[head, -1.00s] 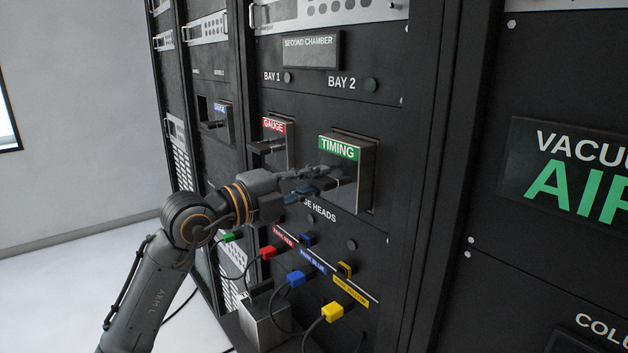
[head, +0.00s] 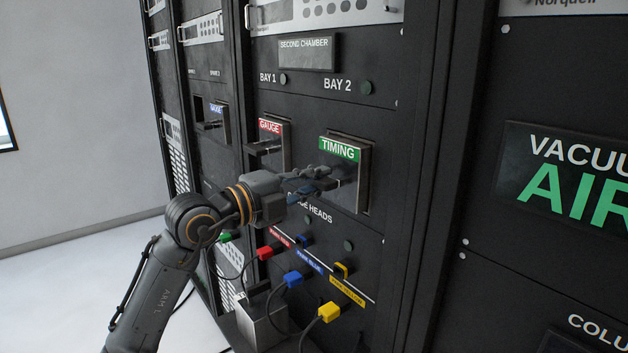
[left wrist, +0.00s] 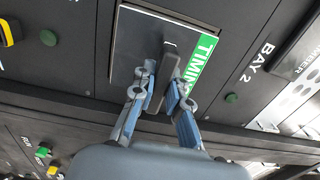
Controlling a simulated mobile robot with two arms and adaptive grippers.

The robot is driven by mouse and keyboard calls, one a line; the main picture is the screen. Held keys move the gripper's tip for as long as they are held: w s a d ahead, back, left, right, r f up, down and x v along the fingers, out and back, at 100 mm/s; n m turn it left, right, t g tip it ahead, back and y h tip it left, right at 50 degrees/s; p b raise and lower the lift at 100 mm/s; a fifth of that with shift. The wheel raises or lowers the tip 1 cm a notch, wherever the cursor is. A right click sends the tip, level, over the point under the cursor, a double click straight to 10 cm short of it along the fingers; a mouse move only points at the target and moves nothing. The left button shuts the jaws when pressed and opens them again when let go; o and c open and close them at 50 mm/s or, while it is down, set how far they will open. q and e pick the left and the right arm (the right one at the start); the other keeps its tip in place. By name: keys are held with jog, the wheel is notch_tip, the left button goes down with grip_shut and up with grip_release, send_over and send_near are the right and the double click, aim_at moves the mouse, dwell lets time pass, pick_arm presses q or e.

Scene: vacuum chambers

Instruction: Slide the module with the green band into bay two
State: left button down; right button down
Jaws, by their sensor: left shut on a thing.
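The module with the green band marked TIMING (head: 340,149) sits in the opening under the BAY 2 label, its front face standing a little out from the panel. It also shows in the left wrist view (left wrist: 135,55), with the green band on its right side. My left gripper (head: 338,180) is shut on the handle of this module; in the left wrist view the two fingertips (left wrist: 161,92) lie on either side of the dark handle (left wrist: 168,65). My right gripper is not in view.
The red-banded GAUGE module (head: 270,150) is in bay one, just left. Below are red (head: 265,253), blue (head: 292,279) and yellow (head: 329,312) plugs with cables. A green indicator (head: 366,87) is beside the BAY 2 label. A grey box (head: 262,325) stands low in front.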

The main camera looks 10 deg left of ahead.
pick_arm(q)
jog(key=shift+w+d+r, duration=0.15)
jog(key=shift+w+p, duration=0.1)
jog(key=shift+p, duration=0.25)
dwell(0.3)
jog(key=c, duration=1.3)
grip_release()
jog(key=shift+d, duration=0.1)
jog(key=shift+o, duration=0.2)
jog(key=shift+f, duration=0.2)
jog(key=shift+v, duration=3)
jog(key=shift+r, duration=0.15)
